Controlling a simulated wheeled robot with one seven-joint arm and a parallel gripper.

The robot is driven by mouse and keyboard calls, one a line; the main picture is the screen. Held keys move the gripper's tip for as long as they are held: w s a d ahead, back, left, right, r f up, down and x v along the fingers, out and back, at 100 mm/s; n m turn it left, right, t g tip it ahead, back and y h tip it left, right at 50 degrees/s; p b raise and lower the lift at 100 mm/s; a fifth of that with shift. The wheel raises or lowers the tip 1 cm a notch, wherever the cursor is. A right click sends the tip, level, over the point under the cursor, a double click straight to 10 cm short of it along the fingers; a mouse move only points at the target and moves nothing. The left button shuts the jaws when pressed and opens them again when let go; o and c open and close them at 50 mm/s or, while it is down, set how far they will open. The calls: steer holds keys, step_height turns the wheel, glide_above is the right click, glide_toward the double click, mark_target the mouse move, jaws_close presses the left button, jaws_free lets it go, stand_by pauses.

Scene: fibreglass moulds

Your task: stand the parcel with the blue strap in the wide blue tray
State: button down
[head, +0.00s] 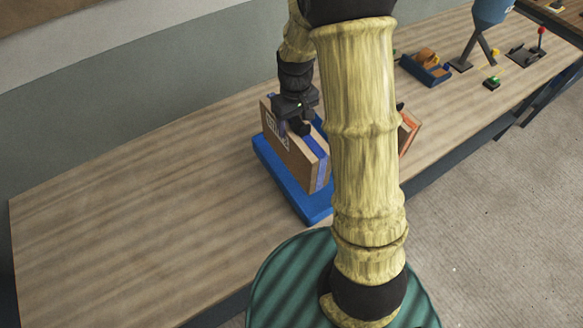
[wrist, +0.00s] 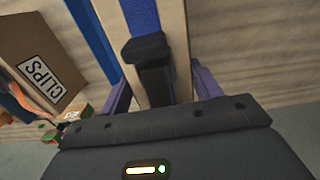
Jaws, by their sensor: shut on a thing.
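The parcel with the blue strap (head: 293,152) is a brown box with a white label on its side. It stands upright over the wide blue tray (head: 313,211), within its outline in the head view. I cannot tell whether its underside touches the tray floor. My gripper (head: 297,120) is shut on the top part of the parcel, from above. In the wrist view the strapped parcel (wrist: 172,22) runs between the fingers, and a blue tray edge (wrist: 95,42) shows beside it. My arm hides the tray's right part in the head view.
A brown box marked CLIPS (wrist: 35,45) is at the left of the wrist view. An orange-edged box (head: 410,132) shows behind my arm. Farther along the bench are a small blue tray (head: 432,76) and a blue hopper (head: 490,12). The bench's left part is clear.

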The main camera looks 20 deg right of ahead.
steer(key=shift+s+r, duration=0.1)
steer(key=shift+s, duration=0.05)
steer(key=shift+f+p, duration=0.85)
steer(key=shift+f, duration=2.1)
steer(key=shift+f+p, duration=0.7)
steer(key=shift+f, duration=1.4)
steer(key=shift+c, duration=1.6)
jaws_free()
steer(key=shift+f, duration=0.15)
